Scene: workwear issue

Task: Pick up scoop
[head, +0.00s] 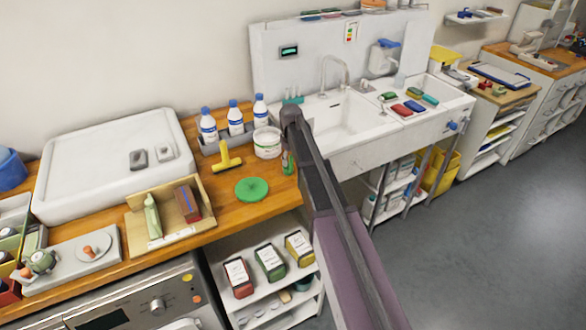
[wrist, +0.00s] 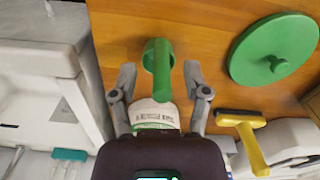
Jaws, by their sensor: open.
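The green scoop (wrist: 161,70) is on the wooden counter in the wrist view, its round cup at the far end and its handle running towards the white tub. In the head view a bit of green beside my arm (head: 287,163) looks like the scoop, partly hidden. My gripper (wrist: 160,76) is open, with one finger on each side of the scoop and gaps on both sides. Whether the fingers are level with the handle or above it, I cannot tell. In the head view my arm hides most of the gripper.
The white tub (head: 267,143) stands just behind the scoop. A green round lid (head: 252,189) lies to its left, with a yellow squeegee (head: 226,158) and several blue-capped bottles (head: 235,118) further back. The sink (head: 338,115) adjoins on the right, past the counter's edge.

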